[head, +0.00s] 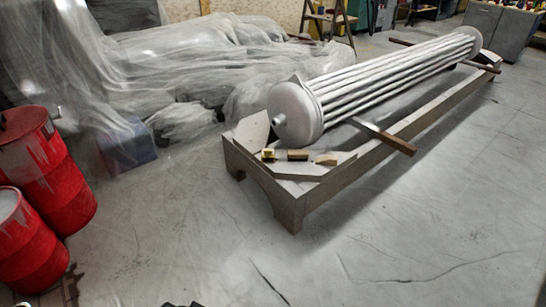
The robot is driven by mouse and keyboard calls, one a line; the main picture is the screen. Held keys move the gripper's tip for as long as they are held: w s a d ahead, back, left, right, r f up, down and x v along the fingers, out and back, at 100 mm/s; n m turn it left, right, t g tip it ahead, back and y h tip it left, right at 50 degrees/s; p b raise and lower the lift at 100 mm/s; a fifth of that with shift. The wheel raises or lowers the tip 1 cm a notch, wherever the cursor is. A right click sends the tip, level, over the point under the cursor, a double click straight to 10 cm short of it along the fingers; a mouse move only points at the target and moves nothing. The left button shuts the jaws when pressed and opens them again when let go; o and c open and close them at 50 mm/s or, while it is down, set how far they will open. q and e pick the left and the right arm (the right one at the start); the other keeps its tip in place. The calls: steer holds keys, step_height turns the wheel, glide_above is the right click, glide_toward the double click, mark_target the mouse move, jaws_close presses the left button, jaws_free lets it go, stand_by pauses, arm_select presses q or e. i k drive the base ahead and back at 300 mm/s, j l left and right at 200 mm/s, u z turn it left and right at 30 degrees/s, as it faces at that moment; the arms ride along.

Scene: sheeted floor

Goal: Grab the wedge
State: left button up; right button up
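Three small blocks lie on the near end board of a long low frame (345,175). The left one is a yellowish block with dark parts (268,154), the middle one a brown block (298,155), and the right one a tan, wedge-like block (327,159). They are too small to tell their exact shapes. A dark sliver at the bottom edge, left of centre, may be the tip of my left gripper; its fingers cannot be made out. It is well apart from the blocks. My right gripper is not in view.
A large ribbed cylinder (385,80) rests on the frame, with wooden bars (385,137) sticking out sideways. Two red drums (45,165) stand at the left. Plastic sheeting (190,65) covers things behind. The floor in front of the frame is clear.

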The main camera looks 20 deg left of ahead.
mark_target(330, 159)
steer(key=i+l+u, duration=0.1)
steer(key=u, duration=0.5)
steer(key=i+l+u, duration=0.2)
steer(key=l, duration=0.15)
steer(key=l+u, duration=0.15)
steer(key=l, duration=0.2)
steer(key=i+l+u, duration=0.2)
steer(key=l, duration=0.2)
steer(key=i+l, duration=0.1)
steer(key=l, duration=0.45)
steer(key=l+u, duration=0.1)
steer(key=l, duration=0.5)
steer(key=i, duration=0.05)
